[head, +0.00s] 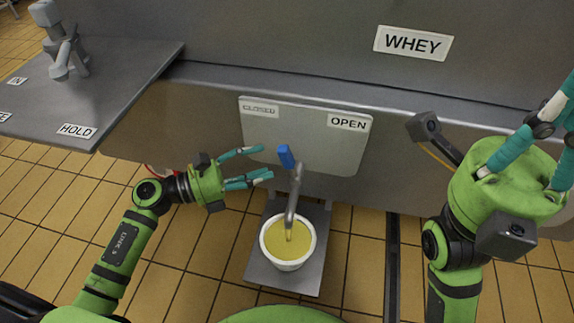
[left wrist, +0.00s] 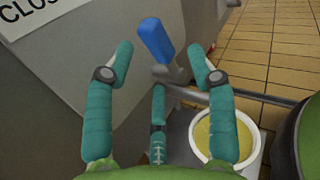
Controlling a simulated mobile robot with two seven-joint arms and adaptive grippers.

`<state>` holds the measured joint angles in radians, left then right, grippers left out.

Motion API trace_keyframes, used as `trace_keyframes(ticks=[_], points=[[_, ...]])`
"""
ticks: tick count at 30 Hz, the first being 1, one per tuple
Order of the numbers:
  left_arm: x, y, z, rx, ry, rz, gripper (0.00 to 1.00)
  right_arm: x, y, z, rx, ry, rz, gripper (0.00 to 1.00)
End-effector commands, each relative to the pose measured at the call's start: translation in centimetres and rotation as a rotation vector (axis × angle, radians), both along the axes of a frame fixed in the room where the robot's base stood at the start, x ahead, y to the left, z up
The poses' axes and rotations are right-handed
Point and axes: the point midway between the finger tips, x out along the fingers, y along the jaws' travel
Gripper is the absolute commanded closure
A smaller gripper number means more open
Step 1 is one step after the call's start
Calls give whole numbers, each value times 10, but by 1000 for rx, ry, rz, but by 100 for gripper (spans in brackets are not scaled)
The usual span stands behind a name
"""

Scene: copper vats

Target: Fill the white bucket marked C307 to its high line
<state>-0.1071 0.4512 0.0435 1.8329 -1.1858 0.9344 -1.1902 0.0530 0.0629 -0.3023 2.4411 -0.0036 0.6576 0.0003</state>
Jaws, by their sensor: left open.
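A white bucket (head: 268,252) with yellow liquid (head: 278,246) inside stands under the tap spout (head: 291,208) in the head view. A thin yellowish stream seems to run from the spout into it. No C307 mark or high line can be read. My left gripper (head: 264,163) is open just left of the handle. In the left wrist view the handle (left wrist: 156,40) shows between its spread fingers (left wrist: 160,58). My right gripper is at the right; its fingertips leave the picture.
The bucket (left wrist: 251,148) stands on a grey platform (head: 267,274). The CLOSED/OPEN plate (head: 305,142) is on the vat front, with a WHEY sign (head: 413,43) above. A grey counter (head: 115,85) labelled HOLD is at upper left. Tiled floor is open at lower left.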

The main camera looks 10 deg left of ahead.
Motion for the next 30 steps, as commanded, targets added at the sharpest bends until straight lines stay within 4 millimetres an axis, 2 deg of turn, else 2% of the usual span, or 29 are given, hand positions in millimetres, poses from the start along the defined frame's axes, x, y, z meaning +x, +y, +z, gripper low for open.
trace_keyframes(ticks=[1,4,12,18,27,29,30], points=[[3,4,-8,33,-17,5,44,-1,-1,-2,4,-13,0,100],[8,0,-10,55,-29,6,44,-2,-2,0,6,-24,0,100],[30,-34,-9,49,-28,6,44,-5,-1,5,4,-55,-1,100],[40,-51,-9,49,-23,7,44,-7,0,9,4,-72,-1,100],[42,-53,-8,50,-21,8,44,-7,0,10,4,-73,-1,100],[41,-53,-8,49,-22,7,64,-7,0,10,4,-73,-1,100],[42,-53,-8,49,-22,8,80,-7,0,10,4,-73,-1,100]])
